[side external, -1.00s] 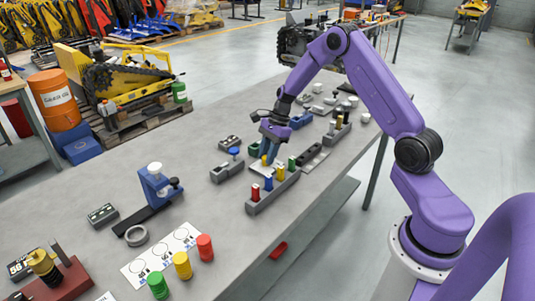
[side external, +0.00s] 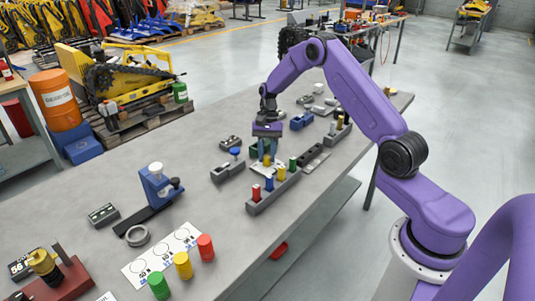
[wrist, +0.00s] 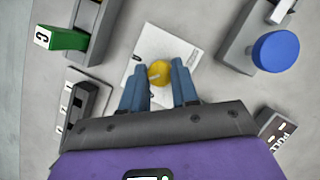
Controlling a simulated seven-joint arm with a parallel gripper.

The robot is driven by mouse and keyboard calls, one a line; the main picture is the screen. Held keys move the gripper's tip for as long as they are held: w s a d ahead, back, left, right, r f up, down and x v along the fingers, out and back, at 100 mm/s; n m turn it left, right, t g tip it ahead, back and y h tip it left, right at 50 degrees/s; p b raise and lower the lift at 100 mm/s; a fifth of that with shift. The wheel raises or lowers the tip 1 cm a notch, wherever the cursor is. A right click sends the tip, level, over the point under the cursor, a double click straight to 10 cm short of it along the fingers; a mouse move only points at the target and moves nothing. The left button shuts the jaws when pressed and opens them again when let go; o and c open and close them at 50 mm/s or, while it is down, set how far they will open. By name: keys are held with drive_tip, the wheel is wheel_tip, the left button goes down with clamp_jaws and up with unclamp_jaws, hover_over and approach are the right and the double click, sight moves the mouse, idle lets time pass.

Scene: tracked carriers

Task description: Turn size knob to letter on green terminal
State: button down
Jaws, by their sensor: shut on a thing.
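My gripper (wrist: 159,76) is shut on a round yellow knob (wrist: 158,72), with one blue finger on each side of it. The knob stands on a white plate (wrist: 150,45) whose printed marks are too small to read. In the side view my gripper (side external: 266,160) points down over this plate, and its fingers largely hide the knob. A green block (wrist: 68,40) sits in a grey rack at the wrist view's upper left. A dark letter, perhaps C, is on its white end face. In the side view a green piece (side external: 292,163) stands at the rack's far end.
The grey rack (side external: 255,208) also holds red, blue and yellow pieces, close in front of my gripper. A grey block with a blue button (side external: 235,152) is to the left. A black-and-grey holder (side external: 314,158) lies to the right. Bare table (side external: 130,180) lies farther left.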

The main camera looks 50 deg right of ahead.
drive_tip(key=n+g+h, duration=0.1)
drive_tip(key=n, duration=0.3)
drive_tip(key=shift+w+a, duration=0.1)
drive_tip(key=shift+a, duration=0.05)
drive_tip(key=shift+n+g+h, duration=0.4)
drive_tip(key=shift+n+h, duration=0.5)
drive_tip(key=shift+n, duration=1.3)
drive_tip(key=c, duration=0.8)
unclamp_jaws()
drive_tip(key=shift+c, duration=0.2)
drive_tip(key=shift+r, duration=0.1)
drive_tip(key=v, duration=1.7)
drive_tip(key=shift+a, duration=0.15)
